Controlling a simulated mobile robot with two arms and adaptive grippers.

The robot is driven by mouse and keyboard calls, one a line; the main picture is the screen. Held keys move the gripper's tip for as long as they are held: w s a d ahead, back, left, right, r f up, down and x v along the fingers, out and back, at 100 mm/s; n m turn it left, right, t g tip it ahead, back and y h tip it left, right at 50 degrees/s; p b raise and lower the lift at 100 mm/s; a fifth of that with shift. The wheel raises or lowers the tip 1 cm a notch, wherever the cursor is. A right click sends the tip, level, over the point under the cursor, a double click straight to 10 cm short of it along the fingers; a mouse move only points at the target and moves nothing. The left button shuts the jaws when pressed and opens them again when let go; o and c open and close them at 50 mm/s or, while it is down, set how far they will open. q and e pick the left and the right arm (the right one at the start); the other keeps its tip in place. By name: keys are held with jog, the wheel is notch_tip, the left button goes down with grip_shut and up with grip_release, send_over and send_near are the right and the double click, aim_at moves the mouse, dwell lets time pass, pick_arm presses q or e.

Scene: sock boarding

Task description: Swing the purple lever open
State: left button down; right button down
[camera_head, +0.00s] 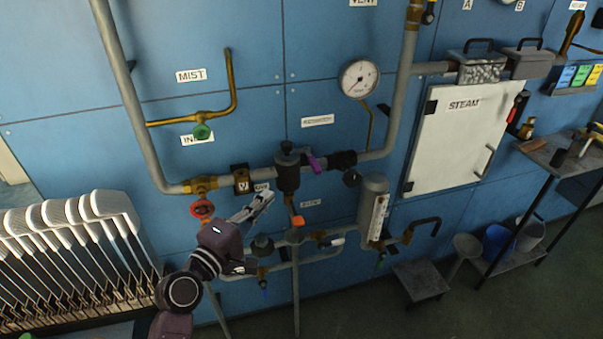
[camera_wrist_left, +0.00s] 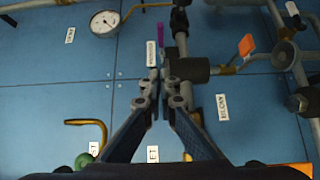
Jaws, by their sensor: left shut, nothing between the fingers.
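The purple lever (camera_head: 314,163) sits on the grey horizontal pipe, just right of a dark cylindrical fitting (camera_head: 288,172). It looks short and tilted in the head view. In the left wrist view the lever (camera_wrist_left: 161,36) is a thin purple bar beyond my fingertips. My left gripper (camera_head: 268,194) is shut and empty, below and left of the lever, apart from it. Its closed fingers (camera_wrist_left: 159,76) point toward the lever side in the wrist view. The lever's joint is too small to make out. My right gripper is not in view.
A pressure gauge (camera_head: 359,78) is above right of the lever. A red valve wheel (camera_head: 202,209) and an orange tab (camera_head: 298,221) are near my left arm. A white STEAM door (camera_head: 459,137) is to the right. A rack of white boards (camera_head: 80,240) stands at left.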

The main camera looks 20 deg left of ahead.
pick_arm(q)
jog(key=shift+w, duration=0.1)
jog(key=p, duration=0.2)
send_near(311, 164)
jog(key=w+a, duration=0.2)
jog(key=w, duration=0.1)
jog(key=shift+w+d+p, duration=0.8)
jog(key=shift+w+d, duration=0.3)
jog(key=shift+d, duration=0.05)
jog(key=shift+w+d+f, duration=0.1)
jog(key=shift+w+d, duration=0.15)
jog(key=shift+d, duration=0.1)
